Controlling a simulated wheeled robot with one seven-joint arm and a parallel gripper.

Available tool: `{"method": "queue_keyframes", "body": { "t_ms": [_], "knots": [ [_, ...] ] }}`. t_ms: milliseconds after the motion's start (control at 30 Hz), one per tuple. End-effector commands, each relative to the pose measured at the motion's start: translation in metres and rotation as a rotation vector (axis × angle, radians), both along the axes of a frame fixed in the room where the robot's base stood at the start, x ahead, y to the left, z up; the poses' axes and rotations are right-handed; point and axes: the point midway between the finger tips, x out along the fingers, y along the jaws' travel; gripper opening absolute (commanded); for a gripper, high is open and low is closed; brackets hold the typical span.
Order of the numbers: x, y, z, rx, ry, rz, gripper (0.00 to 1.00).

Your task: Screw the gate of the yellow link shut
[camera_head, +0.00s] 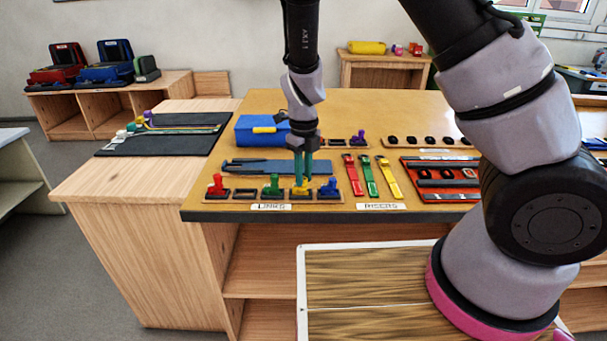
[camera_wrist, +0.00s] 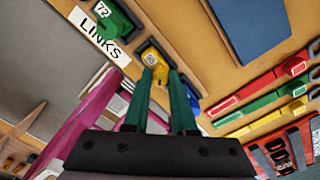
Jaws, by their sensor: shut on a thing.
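The yellow link (camera_head: 299,191) stands in the wooden rack marked LINKS, between the green link (camera_head: 271,185) and the blue link (camera_head: 329,187). My gripper (camera_head: 303,177) points down over it, with its teal fingers closed on the upper part of the yellow link. In the wrist view the fingertips (camera_wrist: 160,73) reach the yellow link (camera_wrist: 151,57), which shows just past them. The gate of the link is too small and partly hidden by the fingers, so I cannot tell how it stands.
A red link (camera_head: 216,185) stands at the rack's left end. A blue-grey tray (camera_head: 278,167) and a blue box (camera_head: 258,129) lie behind. Red, green and yellow risers (camera_head: 370,175) lie to the right, then a red tray (camera_head: 440,178). The table's front edge is close.

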Motion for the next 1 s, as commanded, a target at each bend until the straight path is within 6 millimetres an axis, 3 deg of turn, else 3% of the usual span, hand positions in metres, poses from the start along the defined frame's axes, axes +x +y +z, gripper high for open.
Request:
{"method": "queue_keyframes", "body": {
  "t_ms": [100,200,500,800,1000],
  "knots": [
    [-0.0005,0.0004,-0.0012,-0.003,-0.001,-0.218,0.00],
    [-0.0004,0.0003,-0.0012,-0.001,0.000,-0.326,0.00],
    [-0.0001,0.0001,-0.0012,-0.001,-0.001,-0.365,0.00],
    [-0.0003,0.0003,-0.0023,-0.001,-0.001,-0.763,0.00],
    [0.0000,0.0000,-0.0021,0.000,0.000,-0.787,0.00]
  ]
}}
